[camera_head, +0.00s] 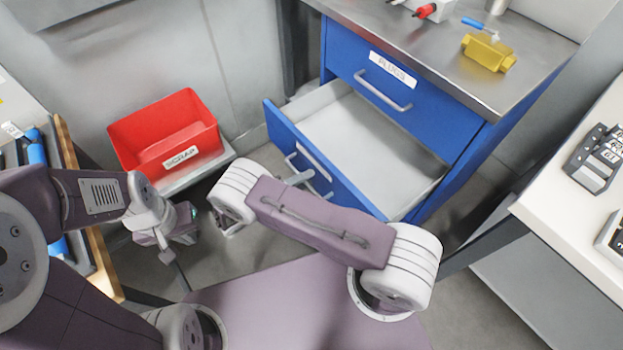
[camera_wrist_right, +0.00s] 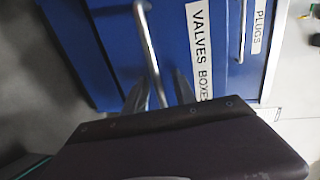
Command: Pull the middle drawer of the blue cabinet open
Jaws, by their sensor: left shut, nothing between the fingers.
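The blue cabinet (camera_head: 483,160) stands at the right of centre in the head view. Its middle drawer (camera_head: 372,135) is pulled well out and looks empty inside. The drawer's front, labelled VALVES BOXES (camera_wrist_right: 200,50) in the right wrist view, carries a bar handle (camera_wrist_right: 150,50). My right gripper (camera_wrist_right: 158,92) has its fingers apart on either side of this handle, with a gap visible; the head view shows it partly hidden behind my arm. My left gripper (camera_head: 166,240) is shut and empty, low at the left, away from the cabinet.
The top drawer, labelled PLUGS (camera_head: 392,69), is closed. A yellow part (camera_head: 487,53) and small tools lie on the cabinet top. A red SCRAP bin (camera_head: 165,135) stands left of the open drawer. A white table (camera_head: 580,215) is at the right.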

